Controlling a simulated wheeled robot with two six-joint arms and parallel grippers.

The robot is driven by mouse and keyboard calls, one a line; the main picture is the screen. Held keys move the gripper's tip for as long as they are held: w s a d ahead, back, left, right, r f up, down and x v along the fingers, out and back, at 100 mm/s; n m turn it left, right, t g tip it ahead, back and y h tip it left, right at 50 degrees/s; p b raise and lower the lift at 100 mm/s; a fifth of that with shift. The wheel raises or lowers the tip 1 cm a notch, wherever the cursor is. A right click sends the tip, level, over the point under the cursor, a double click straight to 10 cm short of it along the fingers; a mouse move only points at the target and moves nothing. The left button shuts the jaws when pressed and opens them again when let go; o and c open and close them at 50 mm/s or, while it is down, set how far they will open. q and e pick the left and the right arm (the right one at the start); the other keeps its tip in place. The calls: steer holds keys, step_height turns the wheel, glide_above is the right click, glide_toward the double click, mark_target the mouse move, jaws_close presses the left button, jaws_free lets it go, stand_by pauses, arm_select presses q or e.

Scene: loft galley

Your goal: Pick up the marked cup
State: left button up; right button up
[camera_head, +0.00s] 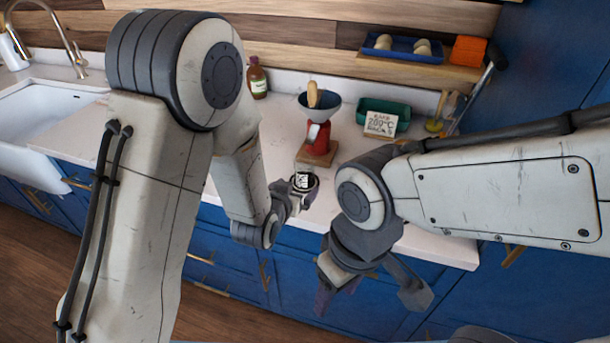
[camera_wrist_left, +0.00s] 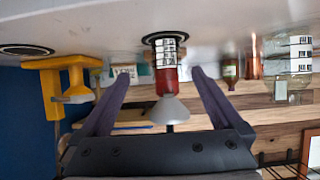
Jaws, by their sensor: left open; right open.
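The marked cup (camera_head: 303,181) stands on the counter near its front edge, in front of the red grinder. A white label with black marks and a dark ring show on it. In the left wrist view, which is upside down, the marked label (camera_wrist_left: 166,52) shows in front of the grinder. My left gripper (camera_head: 293,194) is beside the cup, and its arm hides part of the area. In its wrist view its fingers (camera_wrist_left: 158,92) are spread apart, with the cup lined up between them and beyond the tips. My right gripper (camera_head: 368,284) is open and empty, in front of the counter.
The red grinder (camera_head: 318,138) with a grey funnel stands behind the cup. A green tray (camera_head: 400,108) and a lettered sign (camera_head: 381,124) are to its right. A brown bottle (camera_head: 257,80) stands behind to the left. A yellow stand (camera_wrist_left: 52,92) shows in the wrist view.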

mark_target(301, 177)
arm_select(q)
steer(key=shift+w+a+f+t, duration=0.35)
steer(key=shift+w+t, duration=0.15)
steer(key=shift+w, duration=0.15)
steer(key=p+x, duration=0.1)
steer(key=x, duration=0.4)
steer(key=shift+r, duration=0.15)
steer(key=p+x, duration=0.2)
steer(key=x, duration=0.2)
steer(key=shift+w+d+f, duration=0.2)
steer(key=shift+w+f, duration=0.1)
steer(key=shift+w, duration=0.25)
steer(key=c, duration=1.4)
steer(key=shift+r, duration=0.15)
